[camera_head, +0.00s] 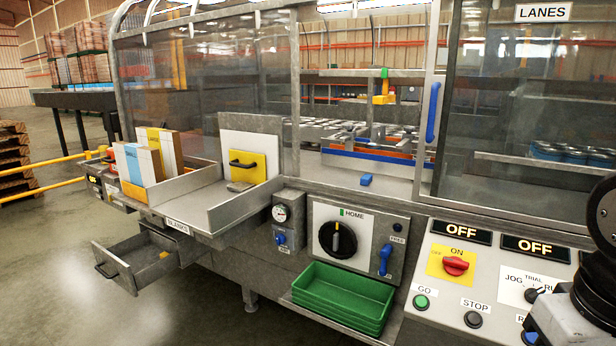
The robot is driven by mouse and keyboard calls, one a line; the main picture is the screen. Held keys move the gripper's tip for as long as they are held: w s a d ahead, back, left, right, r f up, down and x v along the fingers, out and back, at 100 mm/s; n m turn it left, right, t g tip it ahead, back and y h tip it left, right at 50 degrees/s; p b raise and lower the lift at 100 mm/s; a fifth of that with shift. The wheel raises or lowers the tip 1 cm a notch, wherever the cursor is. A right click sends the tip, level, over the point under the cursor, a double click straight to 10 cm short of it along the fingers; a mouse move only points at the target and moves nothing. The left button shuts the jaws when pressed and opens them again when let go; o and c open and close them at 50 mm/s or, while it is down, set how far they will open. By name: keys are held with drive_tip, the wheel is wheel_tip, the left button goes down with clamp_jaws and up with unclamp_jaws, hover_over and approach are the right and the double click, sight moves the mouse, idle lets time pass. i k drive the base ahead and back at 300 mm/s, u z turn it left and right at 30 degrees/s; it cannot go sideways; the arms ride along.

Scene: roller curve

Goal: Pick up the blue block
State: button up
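A small blue block (366,180) lies on the grey metal ledge inside the guarded machine, just in front of the long blue-edged rail. It sits in the opening between the left glass panel and the framed glass door at right, and nothing covers it. Dark parts of my arm show at the lower right edge, far to the right of the block and nearer to me. My gripper's fingers do not show.
A glass door with a blue handle (432,112) stands right of the opening. Below are a green tray stack (335,300), a HOME dial panel (341,238) and a button console (480,275). An open drawer (140,272) juts out at left, under a blanks tray (205,208).

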sight(366, 180)
drive_tip(key=u, duration=1.5)
drive_tip(key=i, duration=3.25)
drive_tip(key=z, duration=4.25)
drive_tip(key=i, duration=0.35)
drive_tip(key=u, duration=0.05)
